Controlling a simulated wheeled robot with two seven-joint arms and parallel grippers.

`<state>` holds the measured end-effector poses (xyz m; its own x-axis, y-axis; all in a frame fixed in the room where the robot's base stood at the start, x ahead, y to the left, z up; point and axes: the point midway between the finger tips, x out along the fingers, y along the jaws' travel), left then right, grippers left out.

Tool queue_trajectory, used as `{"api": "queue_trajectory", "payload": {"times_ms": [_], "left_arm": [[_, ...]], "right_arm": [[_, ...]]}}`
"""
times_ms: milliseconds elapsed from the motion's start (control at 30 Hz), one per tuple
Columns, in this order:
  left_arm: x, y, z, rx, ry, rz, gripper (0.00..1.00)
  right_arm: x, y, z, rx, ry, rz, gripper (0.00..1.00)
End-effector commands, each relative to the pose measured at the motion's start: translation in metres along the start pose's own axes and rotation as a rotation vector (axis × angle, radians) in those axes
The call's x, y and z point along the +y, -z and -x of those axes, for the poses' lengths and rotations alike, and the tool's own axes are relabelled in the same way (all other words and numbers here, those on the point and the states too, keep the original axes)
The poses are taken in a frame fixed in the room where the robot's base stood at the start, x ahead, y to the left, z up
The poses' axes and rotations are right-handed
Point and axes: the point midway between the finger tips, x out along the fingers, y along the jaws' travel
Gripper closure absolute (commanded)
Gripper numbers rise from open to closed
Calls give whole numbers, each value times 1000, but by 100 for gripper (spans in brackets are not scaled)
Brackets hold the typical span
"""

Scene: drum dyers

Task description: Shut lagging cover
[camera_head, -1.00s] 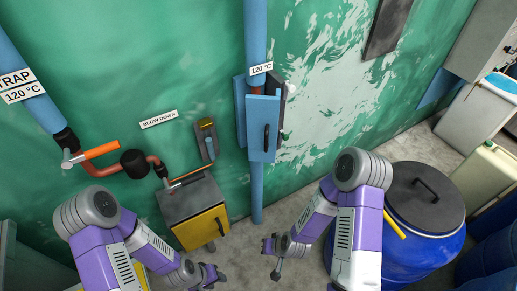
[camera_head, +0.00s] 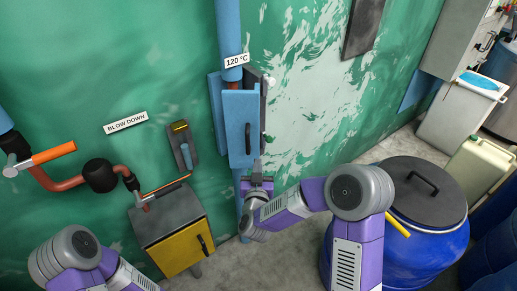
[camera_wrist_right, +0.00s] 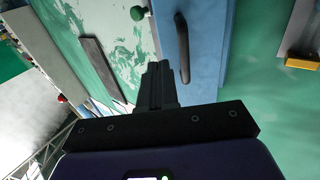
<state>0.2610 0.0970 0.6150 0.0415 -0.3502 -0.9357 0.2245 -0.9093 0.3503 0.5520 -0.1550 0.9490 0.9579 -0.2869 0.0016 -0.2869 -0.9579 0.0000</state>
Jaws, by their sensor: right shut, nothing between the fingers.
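The lagging cover is a blue box (camera_head: 241,118) around the vertical blue pipe, with a black handle (camera_head: 248,138) on its front panel. A gap with a dark edge shows at its right side, so the panel looks ajar. My right gripper (camera_head: 257,170) is shut and empty, just below the cover's lower right corner. In the right wrist view its fingers (camera_wrist_right: 159,80) point up beside the blue panel (camera_wrist_right: 208,50) and its black handle (camera_wrist_right: 182,48). Whether they touch the panel I cannot tell. My left arm shows at the lower left; its gripper is out of frame.
A grey and yellow box (camera_head: 172,235) stands below left of the cover. A blue drum (camera_head: 440,240) with a dark lid (camera_head: 422,197) stands right of my right arm. An orange-handled valve (camera_head: 45,157) is at far left.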

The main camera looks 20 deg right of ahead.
Motion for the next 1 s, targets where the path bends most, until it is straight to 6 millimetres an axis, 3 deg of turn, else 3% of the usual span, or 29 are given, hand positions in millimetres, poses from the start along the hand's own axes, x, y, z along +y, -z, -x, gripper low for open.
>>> {"api": "queue_trajectory", "payload": {"times_ms": [200,400,600,1000], "left_arm": [[-2,0,-6,0,0,0,57],[-4,0,-10,0,0,0,57],[-5,0,-12,0,0,0,57],[-5,0,-12,0,0,0,57]], "right_arm": [[1,-2,-47,0,-3,-2,100],[1,-2,-77,1,-1,-1,100],[0,-1,-90,-1,0,-1,100],[0,-1,-92,-1,3,0,100]]}}
